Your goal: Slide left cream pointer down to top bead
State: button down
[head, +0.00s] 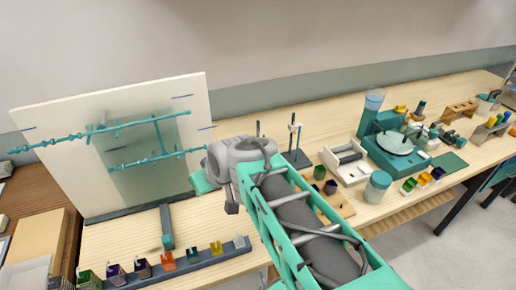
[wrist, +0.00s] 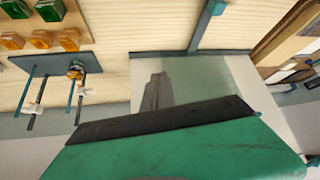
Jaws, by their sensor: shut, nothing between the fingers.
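A small stand with a dark base (head: 298,158) and thin upright rods is behind my arm in the head view. A cream pointer (head: 295,127) sits on its right rod; the lower left rod (head: 258,129) is hidden by my arm. In the wrist view the stand's dark base (wrist: 50,64) is at the upper left, with two cream pointers (wrist: 33,108) (wrist: 82,92) on the rods and an amber bead (wrist: 75,70) near the base. My gripper (head: 203,184), teal with a dark edge, also fills the lower wrist view (wrist: 165,122). It is shut and empty, apart from the stand.
A pale board (head: 60,115) with teal rods stands left of my gripper. A strip of coloured blocks (head: 190,258) lies in front. A white tray (head: 345,168) and teal machine (head: 398,140) stand right. Bare bench lies behind the rod stand.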

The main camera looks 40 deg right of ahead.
jog(key=w+d+f+m+t+h+b, duration=0.1)
jog(key=w+d+f+t+b, duration=0.15)
jog(key=d, duration=0.35)
jog(key=w+d+f+t+b, duration=0.2)
jog(key=w+d+f, duration=0.15)
jog(key=d, duration=0.25)
jog(key=d+r+m+t+h+b, duration=0.2)
jog(key=d+t+h, duration=0.1)
jog(key=d, duration=0.8)
jog(key=w+d+f+p, duration=0.2)
jog(key=w+f, duration=0.4)
jog(key=w, duration=0.3)
jog(key=shift+w, duration=0.25)
jog(key=f+b, duration=0.1)
jog(key=b, duration=0.1)
jog(key=shift+f+b, duration=0.4)
jog(key=shift+r, duration=0.1)
